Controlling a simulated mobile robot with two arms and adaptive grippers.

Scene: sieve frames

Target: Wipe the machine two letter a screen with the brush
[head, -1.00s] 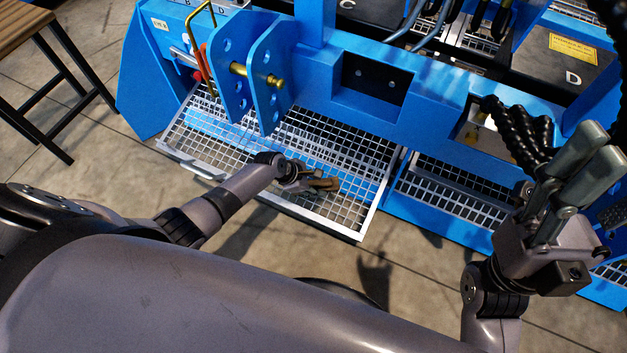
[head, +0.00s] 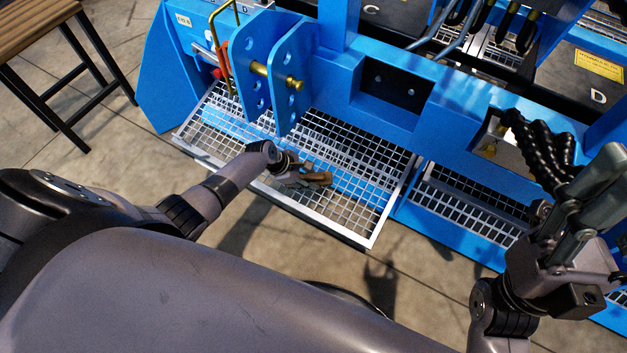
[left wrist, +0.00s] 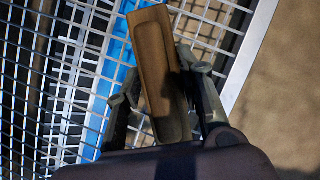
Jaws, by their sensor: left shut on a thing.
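The brush (left wrist: 158,70) shows in the left wrist view as a long brown wooden block; its bristles are hidden. My left gripper (left wrist: 160,92) is shut on it, one finger on each side. In the head view my left gripper (head: 303,176) holds the brush (head: 318,176) over the front part of a mesh screen (head: 372,240) with a pale metal frame. This screen sticks out from the lower left of the blue machine. I cannot tell whether the brush touches the mesh. My right gripper (head: 603,195) is at the right edge, away from the screen; its finger opening is unclear.
The blue machine (head: 345,125) fills the back, with upright plates (head: 293,75) above the screen. A second mesh screen (head: 470,205) lies to the right. Black hoses (head: 540,140) hang near my right gripper. A wooden-topped stool (head: 30,30) stands at the left. The floor in front is clear.

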